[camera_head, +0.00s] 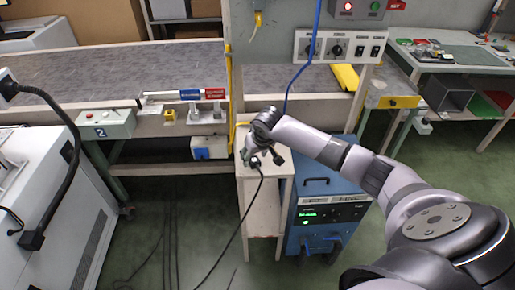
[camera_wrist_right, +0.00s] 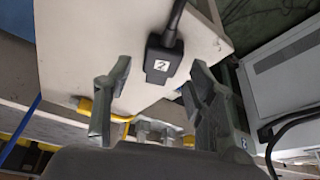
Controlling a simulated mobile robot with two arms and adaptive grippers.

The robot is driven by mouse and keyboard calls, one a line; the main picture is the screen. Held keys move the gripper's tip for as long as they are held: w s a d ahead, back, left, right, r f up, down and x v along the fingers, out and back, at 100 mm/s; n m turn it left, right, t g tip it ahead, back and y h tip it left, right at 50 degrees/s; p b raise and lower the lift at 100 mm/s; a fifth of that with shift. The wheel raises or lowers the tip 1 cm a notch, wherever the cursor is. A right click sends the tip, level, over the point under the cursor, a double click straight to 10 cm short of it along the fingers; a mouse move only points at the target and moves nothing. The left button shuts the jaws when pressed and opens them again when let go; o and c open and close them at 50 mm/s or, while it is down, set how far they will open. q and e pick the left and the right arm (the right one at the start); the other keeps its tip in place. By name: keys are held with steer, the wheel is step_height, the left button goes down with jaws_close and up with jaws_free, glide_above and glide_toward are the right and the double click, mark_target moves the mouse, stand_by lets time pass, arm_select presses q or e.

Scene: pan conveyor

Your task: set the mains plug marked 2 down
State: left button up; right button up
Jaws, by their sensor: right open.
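The mains plug marked 2 (camera_wrist_right: 163,62) is black with a white label. In the right wrist view it lies on the pale top of a small stand (camera_wrist_right: 70,50), its cable running off upward. In the head view the plug (camera_head: 254,161) shows as a small dark shape on the stand (camera_head: 280,178), with the cable hanging over the front edge. My right gripper (camera_wrist_right: 152,100) is open, its fingers on either side of the plug and apart from it. In the head view the right gripper (camera_head: 262,158) is just over the stand top. My left gripper is not in view.
A blue machine (camera_head: 326,205) with a green display stands right beside the stand. A grey conveyor (camera_head: 130,70) runs behind. A control box marked 2 (camera_head: 105,124) is at the left. A blue cable (camera_head: 302,70) hangs near my right arm. The black cable (camera_head: 232,238) trails across the green floor.

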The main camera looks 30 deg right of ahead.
steer(key=v, duration=1.1)
stand_by(1.0)
